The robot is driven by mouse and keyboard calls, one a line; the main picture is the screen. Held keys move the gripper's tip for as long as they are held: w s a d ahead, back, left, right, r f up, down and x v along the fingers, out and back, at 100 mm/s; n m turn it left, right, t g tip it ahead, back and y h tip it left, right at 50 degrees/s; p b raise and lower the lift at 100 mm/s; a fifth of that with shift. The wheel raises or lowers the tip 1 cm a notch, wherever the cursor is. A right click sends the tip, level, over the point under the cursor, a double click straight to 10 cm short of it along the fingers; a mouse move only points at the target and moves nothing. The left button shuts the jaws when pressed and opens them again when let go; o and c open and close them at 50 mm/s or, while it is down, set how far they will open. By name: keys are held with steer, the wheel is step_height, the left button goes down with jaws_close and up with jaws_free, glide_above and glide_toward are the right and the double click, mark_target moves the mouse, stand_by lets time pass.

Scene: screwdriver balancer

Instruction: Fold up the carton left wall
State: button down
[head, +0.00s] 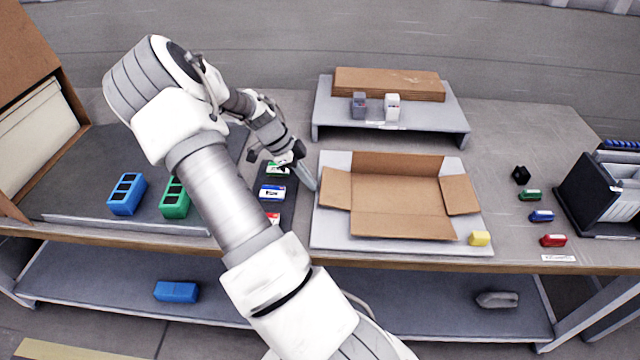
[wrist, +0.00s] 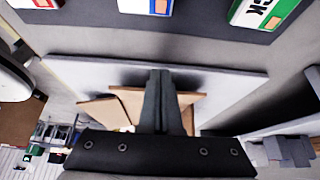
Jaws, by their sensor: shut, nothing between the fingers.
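The open cardboard carton (head: 395,192) lies on a pale board (head: 335,235), its walls spread outward. Its left wall (head: 336,188) leans out to the left and does not stand upright. The right wall (head: 459,195) is also splayed outward. My gripper (head: 309,182) is shut and empty, just left of the left wall, low by the board's left edge. In the wrist view its closed fingers (wrist: 162,100) point toward the carton, with brown cardboard flaps (wrist: 195,98) partly hidden behind them. I cannot tell whether the fingertips touch the left wall.
A dark strip with coloured labels (head: 272,192) lies left of the board. A grey riser (head: 440,120) with flat cardboard and two small holders stands behind. Small coloured blocks and a black rack (head: 590,190) are at right.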

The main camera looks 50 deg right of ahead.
steer(key=shift+s+d, duration=0.4)
steer(key=shift+s, duration=0.15)
steer(key=shift+r, duration=0.1)
steer(key=shift+s+d+r+p, duration=0.15)
steer(key=shift+r+p, duration=0.15)
steer(key=shift+r, duration=0.15)
steer(key=shift+s+d+r+p, duration=0.1)
steer(key=shift+r+p, duration=0.15)
steer(key=shift+r, duration=0.15)
